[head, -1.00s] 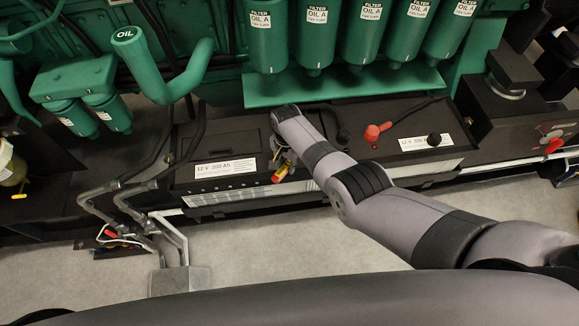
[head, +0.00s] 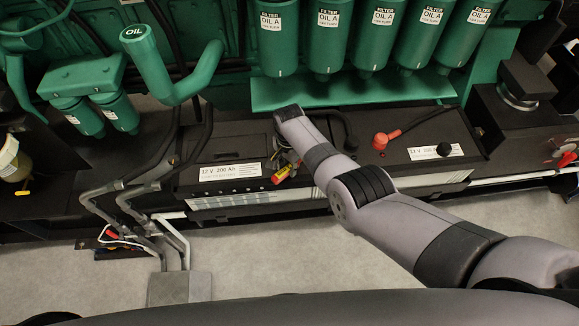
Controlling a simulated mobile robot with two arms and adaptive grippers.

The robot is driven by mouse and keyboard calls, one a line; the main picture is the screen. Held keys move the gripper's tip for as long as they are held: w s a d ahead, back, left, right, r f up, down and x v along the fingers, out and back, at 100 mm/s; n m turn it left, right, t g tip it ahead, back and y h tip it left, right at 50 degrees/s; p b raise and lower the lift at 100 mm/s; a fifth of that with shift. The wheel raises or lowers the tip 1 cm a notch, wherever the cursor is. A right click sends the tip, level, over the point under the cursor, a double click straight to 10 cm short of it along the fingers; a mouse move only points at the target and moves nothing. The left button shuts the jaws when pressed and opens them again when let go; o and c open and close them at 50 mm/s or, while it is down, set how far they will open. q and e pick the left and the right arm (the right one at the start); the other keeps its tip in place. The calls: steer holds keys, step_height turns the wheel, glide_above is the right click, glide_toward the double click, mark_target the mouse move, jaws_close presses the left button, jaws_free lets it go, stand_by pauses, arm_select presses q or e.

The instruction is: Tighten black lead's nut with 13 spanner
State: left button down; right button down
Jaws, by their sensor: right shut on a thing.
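My right arm comes in from the right, its wrist over the left battery (head: 222,192). My right gripper (head: 287,162) is mostly hidden beside the wrist, low over the battery's top. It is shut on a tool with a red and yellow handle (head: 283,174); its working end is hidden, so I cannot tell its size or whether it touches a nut. A black lead's end (head: 350,141) shows just right of my wrist, partly covered; its nut is not visible. My left gripper is not in view.
A red terminal boot (head: 381,141) and a black cap (head: 444,150) lie to the right. Green oil filters (head: 328,40) hang behind, above a green ledge (head: 350,92). Floor in front is clear.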

steer(key=shift+w+a+r, duration=0.15)
steer(key=shift+w+a, duration=0.05)
steer(key=shift+w, duration=0.05)
steer(key=shift+w+a+b, duration=0.15)
steer(key=shift+w+b, duration=0.1)
steer(key=shift+b, duration=0.45)
steer(key=shift+w+a+m+b, duration=0.25)
steer(key=shift+w+m+b, duration=0.15)
steer(key=shift+m+b, duration=0.25)
steer(key=shift+r, duration=0.1)
steer(key=shift+p, duration=0.35)
steer(key=shift+s+d, duration=0.1)
steer(key=shift+s, duration=0.05)
